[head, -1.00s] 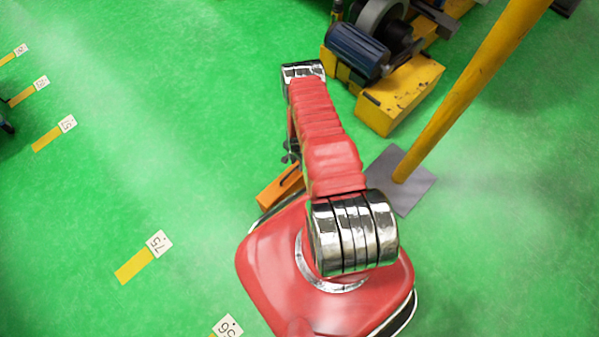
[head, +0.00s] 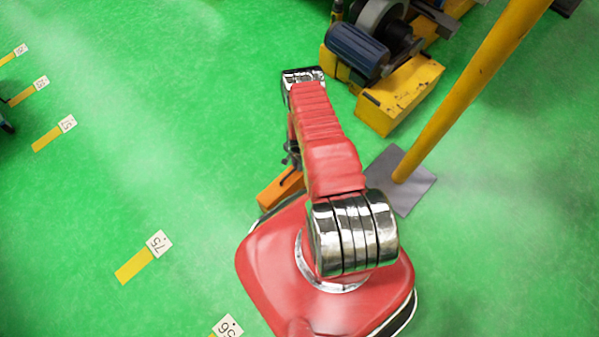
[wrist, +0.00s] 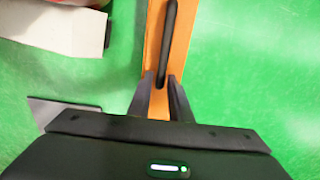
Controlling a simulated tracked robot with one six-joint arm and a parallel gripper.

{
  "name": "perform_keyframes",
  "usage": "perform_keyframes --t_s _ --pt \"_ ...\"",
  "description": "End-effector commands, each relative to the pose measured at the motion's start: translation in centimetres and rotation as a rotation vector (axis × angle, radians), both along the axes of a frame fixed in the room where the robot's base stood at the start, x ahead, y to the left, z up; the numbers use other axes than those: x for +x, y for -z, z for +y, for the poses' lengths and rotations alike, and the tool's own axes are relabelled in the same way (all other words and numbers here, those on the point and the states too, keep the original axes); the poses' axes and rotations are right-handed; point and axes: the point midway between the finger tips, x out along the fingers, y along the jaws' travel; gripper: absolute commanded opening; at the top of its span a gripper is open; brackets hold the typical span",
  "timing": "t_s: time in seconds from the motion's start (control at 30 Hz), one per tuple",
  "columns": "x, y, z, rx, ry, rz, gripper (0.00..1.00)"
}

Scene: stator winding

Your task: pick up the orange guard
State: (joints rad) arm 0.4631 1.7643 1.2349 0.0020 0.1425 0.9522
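The orange guard (head: 279,190) lies beside my red base in the head view, partly hidden behind my arm. In the wrist view the orange guard (wrist: 153,50) is a long flat bar running up the picture, with a black handle (wrist: 171,35) along its middle. My gripper (wrist: 161,80) is open over the guard. Its two dark fingers stand apart, one on each side of the handle's near end. I cannot tell whether they touch it. In the head view my gripper (head: 291,154) is small, dark and mostly hidden by the arm.
A yellow machine base (head: 400,95) with a blue motor (head: 358,50) stands at the upper right. A yellow post (head: 460,95) rises from a grey floor plate (head: 415,190) right of my arm. Green floor with yellow number markers (head: 134,267) is open on the left.

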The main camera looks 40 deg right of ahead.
Motion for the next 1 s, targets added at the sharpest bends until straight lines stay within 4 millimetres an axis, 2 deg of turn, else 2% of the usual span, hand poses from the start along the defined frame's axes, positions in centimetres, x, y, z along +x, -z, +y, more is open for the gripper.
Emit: perform_keyframes --t_s 0.03,0.23,0.8,1.0 --pt "0.00 0.00 0.00 0.000 0.000 0.000 0.14" --pt "0.00 0.00 0.00 0.000 0.000 0.000 0.00" --pt "0.10 -0.11 -0.04 -0.001 0.000 -0.001 0.00" --pt "0.17 -0.76 -0.06 -0.001 0.000 -0.002 0.00"
